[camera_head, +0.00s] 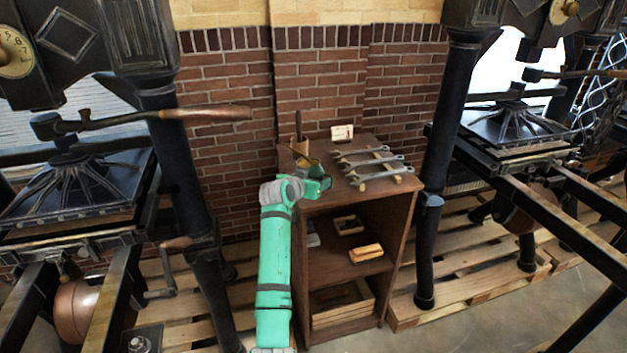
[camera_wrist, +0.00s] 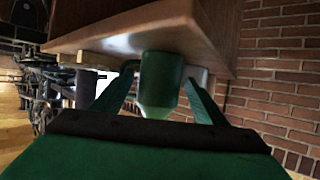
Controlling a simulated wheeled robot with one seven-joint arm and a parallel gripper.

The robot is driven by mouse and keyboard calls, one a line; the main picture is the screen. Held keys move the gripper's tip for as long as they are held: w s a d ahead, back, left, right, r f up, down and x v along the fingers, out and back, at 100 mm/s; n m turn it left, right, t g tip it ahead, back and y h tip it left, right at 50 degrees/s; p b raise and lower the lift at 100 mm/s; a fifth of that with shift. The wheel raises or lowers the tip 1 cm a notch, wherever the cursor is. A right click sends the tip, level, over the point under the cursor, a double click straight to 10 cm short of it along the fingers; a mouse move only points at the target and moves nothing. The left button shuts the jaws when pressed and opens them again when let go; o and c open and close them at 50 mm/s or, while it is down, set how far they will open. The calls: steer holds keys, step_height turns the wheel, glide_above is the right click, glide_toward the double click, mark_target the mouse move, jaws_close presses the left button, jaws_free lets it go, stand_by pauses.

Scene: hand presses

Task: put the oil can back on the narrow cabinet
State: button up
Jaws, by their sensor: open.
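The narrow cabinet (camera_head: 345,217) is a dark brown wooden stand against the brick wall. My gripper (camera_head: 318,180) is at the left part of its top, partly hidden by my own wrist. In the wrist view my gripper (camera_wrist: 160,97) is open, with one finger on each side of the green oil can (camera_wrist: 161,72). The can appears to be at the cabinet's wooden top; whether its base rests on the wood is hidden. In the head view the can is hard to tell from my green gripper.
Several wrenches (camera_head: 375,168) lie on a wooden rack on the cabinet top, right of my gripper. A small card (camera_head: 342,132) stands at the back. Shelves below hold a wooden block (camera_head: 366,253) and boxes. Black hand presses (camera_head: 75,190) flank the cabinet, one with a projecting lever (camera_head: 200,113).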

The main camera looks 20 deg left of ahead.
steer(key=d+v, duration=0.1)
steer(key=v, duration=0.9)
steer(key=shift+s+a, duration=0.4)
steer(key=shift+a, duration=0.1)
steer(key=shift+a, duration=0.1)
